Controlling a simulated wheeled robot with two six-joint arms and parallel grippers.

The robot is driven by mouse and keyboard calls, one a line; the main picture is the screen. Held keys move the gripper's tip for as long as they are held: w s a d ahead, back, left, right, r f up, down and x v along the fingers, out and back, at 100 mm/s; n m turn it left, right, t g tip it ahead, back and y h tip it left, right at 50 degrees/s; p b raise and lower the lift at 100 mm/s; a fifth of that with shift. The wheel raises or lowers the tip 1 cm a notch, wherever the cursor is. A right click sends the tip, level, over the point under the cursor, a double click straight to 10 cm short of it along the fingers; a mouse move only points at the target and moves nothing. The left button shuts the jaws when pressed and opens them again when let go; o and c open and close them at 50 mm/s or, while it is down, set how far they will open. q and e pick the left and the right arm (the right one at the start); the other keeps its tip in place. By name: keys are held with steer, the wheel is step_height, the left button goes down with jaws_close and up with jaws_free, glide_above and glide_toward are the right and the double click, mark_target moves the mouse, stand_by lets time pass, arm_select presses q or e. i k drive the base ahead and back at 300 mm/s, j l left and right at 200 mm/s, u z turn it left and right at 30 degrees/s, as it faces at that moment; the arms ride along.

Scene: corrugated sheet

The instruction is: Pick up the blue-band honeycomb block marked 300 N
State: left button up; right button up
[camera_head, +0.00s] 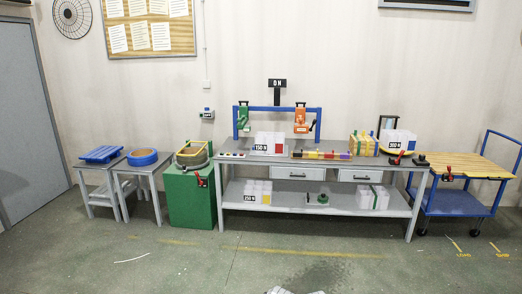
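A white honeycomb block (399,136) stands upright near the right end of the grey workbench top. Its dark label appears to read 300 N, and a blue patch shows at its lower right. A similar white block (270,139) with a red patch and a label that seems to read 150 N stands left of the middle of the bench. Another white block (262,189) with a yellow patch, its label apparently reading 200 N, is on the lower shelf.
The grey workbench (334,160) has drawers under its top. A blue frame (263,109) rises behind it. A striped bundle (362,144) is left of the 300 N block, with a red clamp (397,158) in front. A blue cart (462,203) stands right. Open floor lies in front.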

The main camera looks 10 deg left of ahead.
mark_target(392, 139)
steer(key=i+l+z, duration=0.3)
steer(key=i, duration=0.4)
steer(key=i+z, duration=0.3)
steer(key=i, duration=1.35)
steer(key=i+z, duration=0.1)
steer(key=i, duration=0.85)
steer(key=i+j, duration=0.15)
steer(key=i, duration=0.8)
steer(key=i+j+z, duration=0.15)
steer(key=i, duration=0.85)
